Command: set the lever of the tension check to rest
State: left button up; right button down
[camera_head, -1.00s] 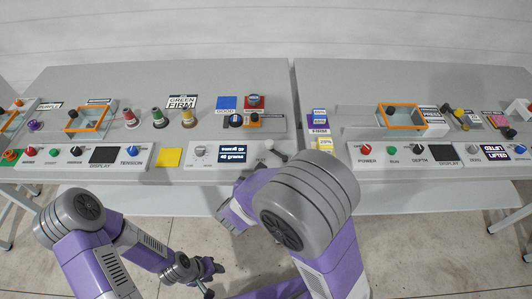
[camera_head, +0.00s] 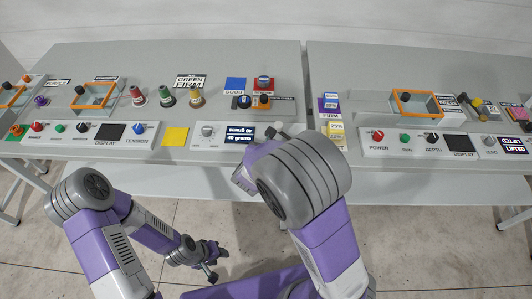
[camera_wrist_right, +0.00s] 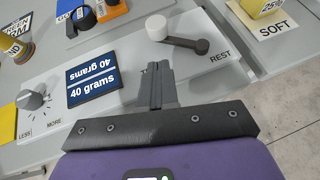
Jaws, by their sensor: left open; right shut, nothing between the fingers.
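The tension check panel (camera_head: 207,143) has a dial and a display reading 40 grams (camera_wrist_right: 93,80). Its lever (camera_wrist_right: 185,42) is a dark arm with a white upright knob (camera_wrist_right: 156,27) at its left end and a rounded dark end near the word REST. My right gripper (camera_wrist_right: 155,85) is shut and empty, its tips just short of the white knob and apparently apart from it. In the head view my right arm hides that gripper and part of the lever. My left gripper (camera_head: 212,262) is open and empty, low in front of the table.
The floor in front is clear.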

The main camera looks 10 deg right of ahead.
aim_at(277, 129)
jog(key=w, duration=0.1)
jog(key=w+d, duration=0.1)
jog(key=w+d+f, duration=0.1)
jog(key=shift+w+b, duration=0.35)
jog(key=shift+w+d, duration=0.35)
jog(key=shift+w, duration=0.2)
jog(key=shift+r, duration=0.1)
